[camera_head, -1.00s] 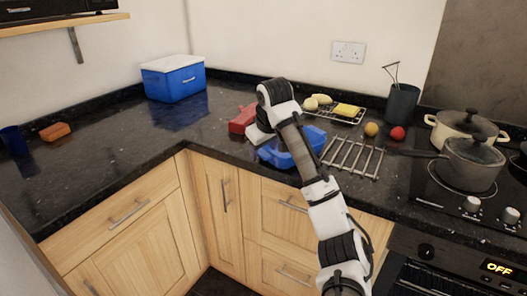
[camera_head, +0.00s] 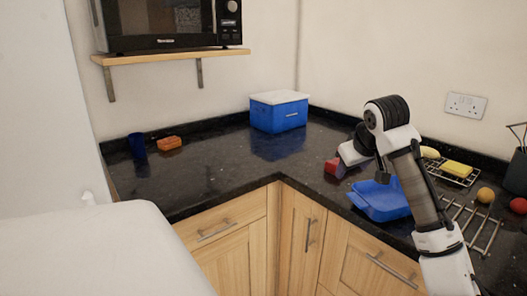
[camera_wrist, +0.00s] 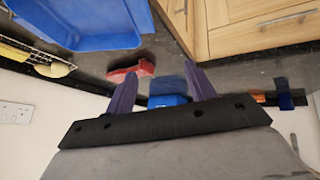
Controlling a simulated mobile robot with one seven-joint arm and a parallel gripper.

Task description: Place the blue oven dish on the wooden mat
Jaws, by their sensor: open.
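The blue oven dish (camera_head: 380,203) sits on the dark counter near its front edge, partly behind my arm. It also shows at the top left of the wrist view (camera_wrist: 80,38). A slatted mat of pale bars (camera_head: 474,228), which seems to be the wooden mat, lies on the counter to the right of the dish, partly cut off by my arm; its material is unclear. My gripper (camera_head: 350,158) is above the counter, behind and left of the dish and apart from it. In the wrist view its two fingers (camera_wrist: 160,72) are spread with nothing held between them.
A red object (camera_head: 331,166) is close beside the gripper. A blue box with white lid (camera_head: 280,112) stands in the corner. A yellow sponge (camera_head: 457,168) is on a wire rack. Orange and red balls lie at right. The left counter is mostly clear.

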